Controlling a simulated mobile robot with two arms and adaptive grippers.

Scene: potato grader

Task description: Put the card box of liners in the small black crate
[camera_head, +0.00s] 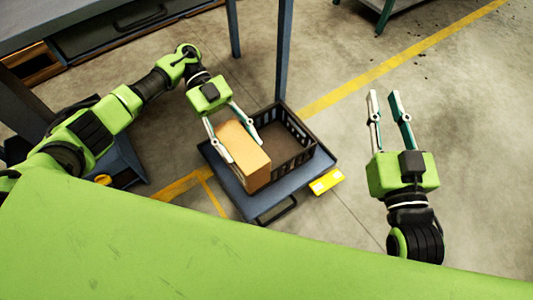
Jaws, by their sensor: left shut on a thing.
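The card box of liners (243,155) is a tan, upright block. My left gripper (243,150) is shut on it, with one finger along each side. The small black crate (299,125) has slatted walls and stands on a blue-grey platform (270,206). The box shows over the left part of the crate and hides that side; I cannot tell whether it is inside or held above. The visible part of the crate is empty. My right gripper (383,93) is open and empty, to the right of the crate.
Blue posts (283,50) rise behind the crate. A workbench with a drawer (110,33) stands at the upper left. Yellow lines (400,58) cross the concrete floor, which is clear at the right.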

